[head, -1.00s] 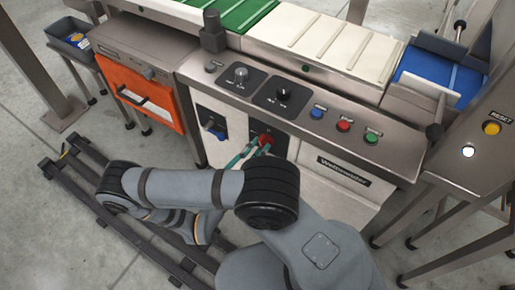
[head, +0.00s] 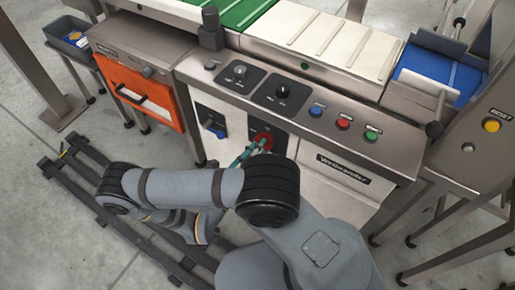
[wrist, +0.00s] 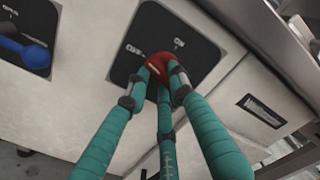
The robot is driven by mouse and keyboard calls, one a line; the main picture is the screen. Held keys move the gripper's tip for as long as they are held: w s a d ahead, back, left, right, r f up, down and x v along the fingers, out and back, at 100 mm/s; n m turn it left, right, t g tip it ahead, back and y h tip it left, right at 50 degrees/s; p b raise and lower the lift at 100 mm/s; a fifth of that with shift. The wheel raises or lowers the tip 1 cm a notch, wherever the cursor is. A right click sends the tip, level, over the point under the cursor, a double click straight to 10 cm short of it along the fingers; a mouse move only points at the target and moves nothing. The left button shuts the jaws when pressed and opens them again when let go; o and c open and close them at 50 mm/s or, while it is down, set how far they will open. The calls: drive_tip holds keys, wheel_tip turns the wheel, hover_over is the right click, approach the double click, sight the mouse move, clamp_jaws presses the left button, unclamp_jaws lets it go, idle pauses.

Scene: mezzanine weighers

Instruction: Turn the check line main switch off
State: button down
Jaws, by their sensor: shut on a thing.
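The check line main switch is a red rotary knob (wrist: 158,66) on a black plate (wrist: 190,36), with an OFF label at upper left and an ON label at upper right in the wrist view. A pale streak shows on its left part, towards OFF, but the fingers hide much of the knob, so I cannot read its exact position. My gripper (wrist: 160,82) has teal fingers closed around the knob. In the head view the red switch (head: 263,137) sits low on the machine's front, with my gripper (head: 253,146) at it.
A blue-handled switch (head: 216,130) is on the panel to the left. Above are two black dials (head: 282,91) and blue, red and green buttons (head: 343,123). An orange-fronted cabinet (head: 140,96) stands left. A yellow RESET button (head: 491,125) and an unlit lamp (head: 468,147) are at right.

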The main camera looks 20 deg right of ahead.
drive_tip(key=shift+n, duration=1.6)
drive_tip(key=c, duration=1.5)
unclamp_jaws()
drive_tip(key=v, duration=1.2)
drive_tip(key=shift+s+d, duration=0.1)
drive_tip(key=x, duration=1.2)
